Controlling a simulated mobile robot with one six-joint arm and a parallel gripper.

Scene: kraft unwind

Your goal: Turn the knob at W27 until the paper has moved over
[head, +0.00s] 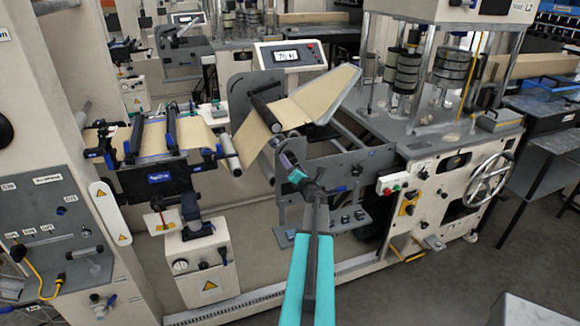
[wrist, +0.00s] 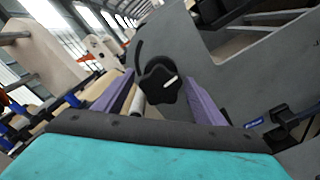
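A black star-shaped knob (wrist: 158,86) with a pale pointer mark sits on a grey side plate (wrist: 225,75), beside a curved dark slot. I cannot read a W27 label. My gripper (head: 290,166) is at the grey plate of the unwind stand in the head view. In the wrist view its two purple fingers are apart, one on each side of the knob, with gaps showing; I cannot tell how deep the knob lies between them. In the head view the gripper and arm hide the knob. The brown kraft paper (head: 257,124) runs over rollers on the stand.
A display box (head: 290,56) stands above the paper. A press with a handwheel (head: 489,179) and a red-and-green button box (head: 392,184) stand to the right.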

